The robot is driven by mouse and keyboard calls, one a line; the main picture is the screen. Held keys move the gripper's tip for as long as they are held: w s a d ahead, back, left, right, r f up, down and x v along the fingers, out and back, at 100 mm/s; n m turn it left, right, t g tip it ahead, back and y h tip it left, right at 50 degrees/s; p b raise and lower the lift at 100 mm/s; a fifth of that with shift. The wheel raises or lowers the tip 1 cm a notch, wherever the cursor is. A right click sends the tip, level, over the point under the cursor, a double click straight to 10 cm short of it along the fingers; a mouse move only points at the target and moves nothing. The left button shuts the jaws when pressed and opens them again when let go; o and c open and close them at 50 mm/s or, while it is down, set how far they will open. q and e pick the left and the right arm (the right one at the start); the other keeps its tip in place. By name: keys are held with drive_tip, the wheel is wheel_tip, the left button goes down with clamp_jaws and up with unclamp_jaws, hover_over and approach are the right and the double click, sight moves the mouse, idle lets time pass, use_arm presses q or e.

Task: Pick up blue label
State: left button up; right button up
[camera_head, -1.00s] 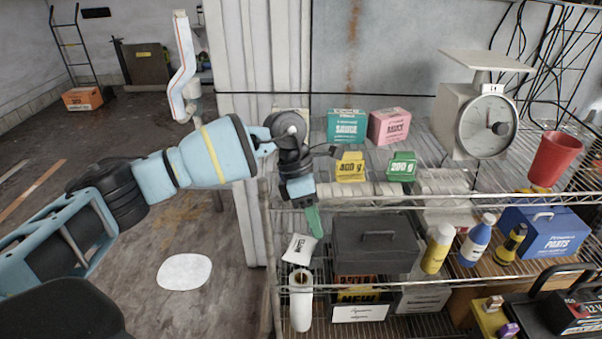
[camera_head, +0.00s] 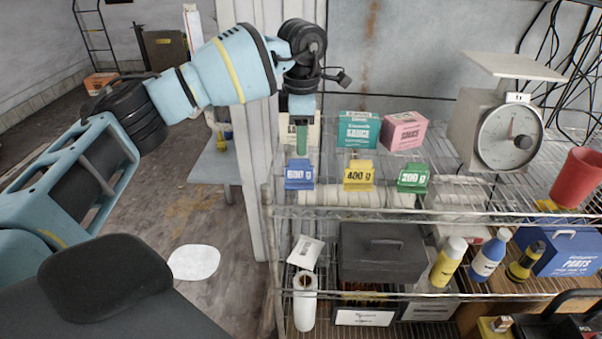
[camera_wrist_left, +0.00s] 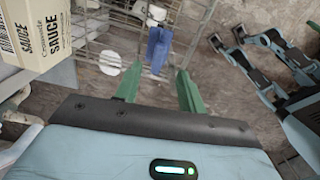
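The blue label (camera_head: 299,174), marked 600 g, stands upright at the left end of the row on the shelf's front edge. In the left wrist view the blue label (camera_wrist_left: 158,48) shows beyond the fingertips, roughly between them. My left gripper (camera_head: 302,152) points down just above and behind the blue label in the head view. Its green fingers are spread apart and empty in the left wrist view (camera_wrist_left: 157,82). I cannot tell whether they touch the label.
A yellow 400 g label (camera_head: 358,175) and a green 200 g label (camera_head: 412,177) stand to the right. Behind are a cream sauce box (camera_wrist_left: 35,30), a teal box (camera_head: 358,128) and a pink box (camera_head: 404,131). A scale (camera_head: 490,130) stands farther right.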

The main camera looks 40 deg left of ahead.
sight(299, 160)
use_arm(q)
drive_tip(key=shift+f, duration=0.6)
drive_tip(key=shift+w+f, duration=0.1)
drive_tip(key=shift+f, duration=0.25)
drive_tip(key=shift+a+f, duration=0.1)
drive_tip(key=shift+f, duration=0.45)
drive_tip(key=f, duration=0.4)
drive_tip(key=shift+a+f, duration=0.15)
drive_tip(key=shift+a, duration=0.05)
use_arm(e)
drive_tip(key=shift+w+r, duration=0.45)
drive_tip(key=shift+w, duration=0.05)
use_arm(q)
clamp_jaws()
use_arm(e)
drive_tip(key=shift+s+f, duration=0.2)
drive_tip(key=shift+s, duration=0.15)
